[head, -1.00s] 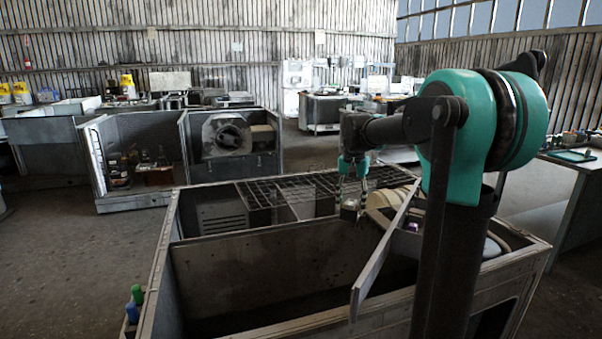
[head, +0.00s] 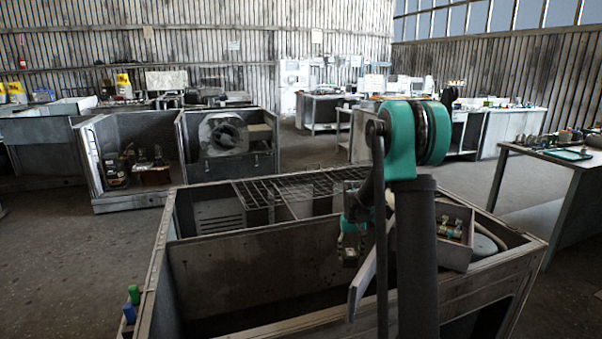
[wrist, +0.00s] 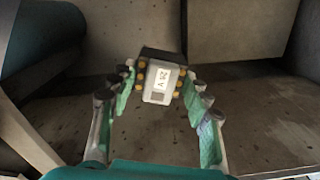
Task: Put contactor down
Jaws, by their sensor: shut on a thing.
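The contactor (wrist: 162,78) is a small pale block with a dark top, brass-coloured terminals and a white label. My gripper (wrist: 160,84) is shut on it, one green finger on each side. In the head view, my gripper (head: 351,240) and the contactor (head: 350,258) are at the large front compartment of the grey blower housing (head: 245,280), partly behind my arm. In the wrist view, a speckled metal floor lies beyond the contactor, apart from it as far as I can tell. The exact height above that floor is unclear.
A slanted metal panel (head: 364,280) stands just right of my gripper. A small open box (head: 457,255) with several parts sits at the housing's right side. A wire grid (head: 290,190) spans the rear compartment. The front compartment's left part looks empty.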

